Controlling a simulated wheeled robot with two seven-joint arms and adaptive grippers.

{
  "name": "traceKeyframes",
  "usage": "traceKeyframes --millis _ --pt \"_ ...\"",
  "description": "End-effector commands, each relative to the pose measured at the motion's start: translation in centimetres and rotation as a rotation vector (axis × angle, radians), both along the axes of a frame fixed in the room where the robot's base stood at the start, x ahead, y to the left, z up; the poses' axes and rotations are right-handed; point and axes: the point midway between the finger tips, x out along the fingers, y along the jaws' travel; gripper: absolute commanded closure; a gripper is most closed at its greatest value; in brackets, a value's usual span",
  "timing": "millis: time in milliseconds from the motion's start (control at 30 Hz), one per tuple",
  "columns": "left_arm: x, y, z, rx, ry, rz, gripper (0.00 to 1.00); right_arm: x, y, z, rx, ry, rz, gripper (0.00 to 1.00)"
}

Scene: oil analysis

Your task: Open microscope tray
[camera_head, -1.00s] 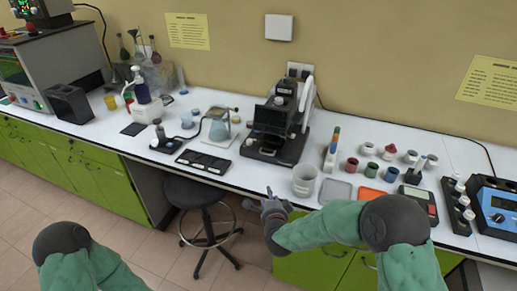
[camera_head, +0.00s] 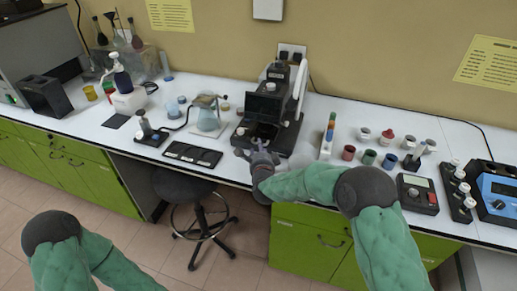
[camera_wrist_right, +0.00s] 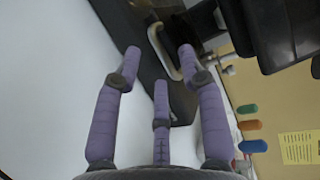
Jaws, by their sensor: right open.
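The dark microscope (camera_head: 268,104) stands on the white bench near the wall. My right gripper (camera_head: 259,148) is at the front of its base, with its fingers pointing at it. In the right wrist view, the three purple fingers (camera_wrist_right: 158,62) are spread open. A pale, loop-shaped handle or rim (camera_wrist_right: 163,50) on the dark microscope body (camera_wrist_right: 150,80) lies just beyond and between the two outer fingertips. I cannot tell whether the fingers touch it. The tray itself is not clearly visible. My left arm shows at the lower left, but its gripper is out of view.
A black slide holder (camera_head: 192,154) lies left of the microscope, with a flask on a stand (camera_head: 208,115) behind it. A coloured rack (camera_head: 328,135) and several small pots stand to the right. A stool (camera_head: 200,200) is below the bench edge.

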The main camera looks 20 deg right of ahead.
Motion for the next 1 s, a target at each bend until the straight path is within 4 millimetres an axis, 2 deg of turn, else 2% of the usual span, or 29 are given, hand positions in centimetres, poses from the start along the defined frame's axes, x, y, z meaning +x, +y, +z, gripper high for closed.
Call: traceKeyframes --millis 200,567,600,733,1000 --pt "0.0 0.0 -0.6 0.000 0.000 0.000 0.60 2.0 -0.4 -0.5 0.001 0.000 -0.001 0.59" --pt "0.0 0.0 -0.6 0.000 0.000 0.000 0.60 2.5 -0.5 -0.5 0.000 0.001 0.000 0.59" --pt "0.0 0.0 -0.6 0.000 0.000 0.000 0.60 2.5 -0.5 -0.5 0.000 0.001 0.000 0.65" --pt "0.0 0.0 -0.6 0.000 0.000 0.000 0.60 2.5 -0.5 -0.5 0.000 0.001 0.000 1.00" --pt "0.0 0.0 -0.6 0.000 0.000 0.000 0.60 2.1 -0.2 -0.5 0.000 0.001 0.001 1.00"
